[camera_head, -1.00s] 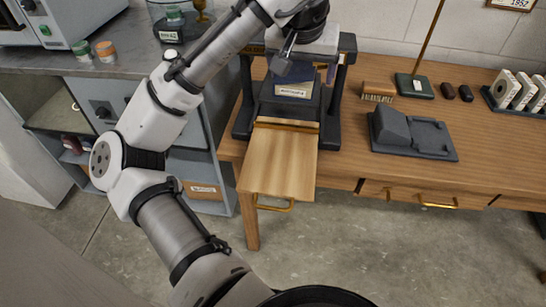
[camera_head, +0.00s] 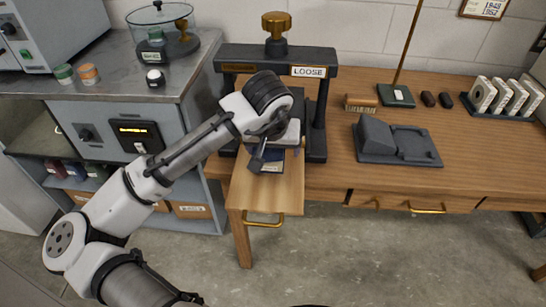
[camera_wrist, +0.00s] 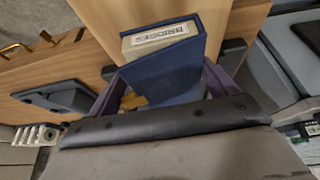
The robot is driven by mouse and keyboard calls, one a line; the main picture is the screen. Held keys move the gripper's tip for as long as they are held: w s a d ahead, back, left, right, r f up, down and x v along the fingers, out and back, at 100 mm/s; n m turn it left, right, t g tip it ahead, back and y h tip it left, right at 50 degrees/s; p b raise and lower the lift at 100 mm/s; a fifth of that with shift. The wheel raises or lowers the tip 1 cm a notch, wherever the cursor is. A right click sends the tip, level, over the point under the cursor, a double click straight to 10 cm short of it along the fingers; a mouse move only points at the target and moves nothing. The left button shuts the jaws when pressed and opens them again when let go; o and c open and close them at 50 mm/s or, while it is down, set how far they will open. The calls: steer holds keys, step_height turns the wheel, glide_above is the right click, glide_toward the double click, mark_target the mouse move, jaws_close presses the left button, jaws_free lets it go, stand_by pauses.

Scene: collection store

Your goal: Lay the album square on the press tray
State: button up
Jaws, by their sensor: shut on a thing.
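The album (camera_head: 266,164) is dark blue with a pale label. My gripper (camera_head: 264,148) is shut on it over the rear part of the wooden press tray (camera_head: 262,195). In the wrist view the album (camera_wrist: 172,82) sits between the purple fingers of my gripper (camera_wrist: 165,84), with its cream label side facing the tray's bare wood (camera_wrist: 145,14). The tray sticks out from the dark press (camera_head: 318,130) past the table's front edge. My wrist hides much of the album, and I cannot tell whether it touches the tray.
The press has a brass knob (camera_head: 276,22) and a "LOOSE" sign (camera_head: 309,71). A grey cabinet (camera_head: 185,120) is close on the left.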

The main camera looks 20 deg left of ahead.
steer(key=shift+f, duration=1.7)
steer(key=shift+f, duration=0.1)
steer(key=o, duration=0.9)
steer(key=shift+o, duration=0.2)
steer(key=v, duration=1.2)
